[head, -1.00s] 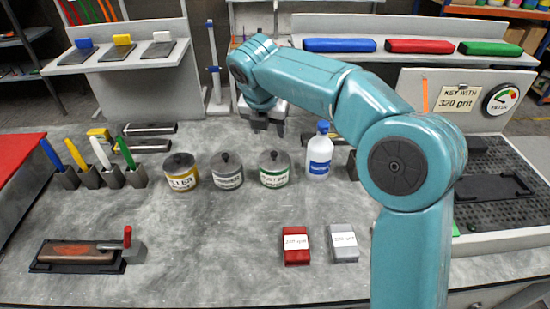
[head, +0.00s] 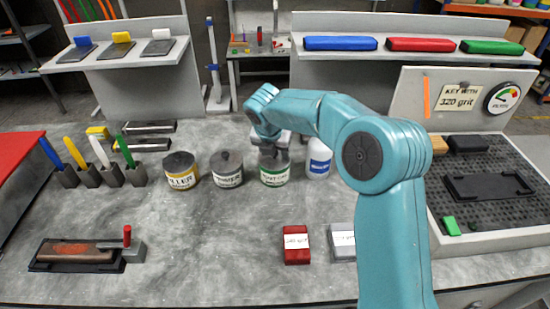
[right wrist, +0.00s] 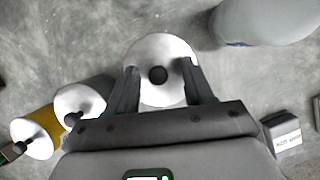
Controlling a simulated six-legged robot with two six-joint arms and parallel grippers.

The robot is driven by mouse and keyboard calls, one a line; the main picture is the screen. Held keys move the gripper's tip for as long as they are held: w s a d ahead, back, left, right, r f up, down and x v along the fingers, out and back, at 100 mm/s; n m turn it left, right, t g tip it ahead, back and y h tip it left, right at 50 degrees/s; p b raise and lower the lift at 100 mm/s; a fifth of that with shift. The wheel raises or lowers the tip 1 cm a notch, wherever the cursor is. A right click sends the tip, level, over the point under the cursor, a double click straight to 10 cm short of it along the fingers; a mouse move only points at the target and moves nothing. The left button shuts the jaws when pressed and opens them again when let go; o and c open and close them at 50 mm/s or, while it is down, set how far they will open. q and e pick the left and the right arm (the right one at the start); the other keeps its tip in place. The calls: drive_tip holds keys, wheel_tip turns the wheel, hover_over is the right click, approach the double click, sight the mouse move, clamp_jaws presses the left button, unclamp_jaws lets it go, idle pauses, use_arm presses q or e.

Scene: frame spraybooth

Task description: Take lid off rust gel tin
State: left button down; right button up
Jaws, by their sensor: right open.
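The rust gel tin (head: 275,179), with a green-edged label, stands upright on the grey bench, at the right end of a row of three tins. Its silvery lid (right wrist: 158,52) with a round black knob (right wrist: 157,75) shows in the right wrist view. My right gripper (head: 270,150) is over the tin and hides most of the lid in the head view. In the right wrist view its two fingers (right wrist: 160,72) are open, one on each side of the knob, over the lid. I cannot tell whether they touch the lid. My left gripper is not in view.
The filler tin (head: 181,178) and another dark-lidded tin (head: 227,176) stand to the left. A white bottle (head: 319,160) with a blue label stands close on the right. A red block (head: 296,252) and a grey block (head: 342,248) lie nearer. The bench's front middle is clear.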

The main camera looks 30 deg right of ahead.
drive_tip(key=shift+w+f, duration=0.1)
drive_tip(key=shift+w, duration=0.05)
drive_tip(key=shift+c, duration=0.3)
drive_tip(key=shift+w, duration=0.1)
drive_tip(key=c, duration=0.5)
clamp_jaws()
drive_tip(key=shift+s, duration=0.2)
drive_tip(key=shift+w, duration=0.15)
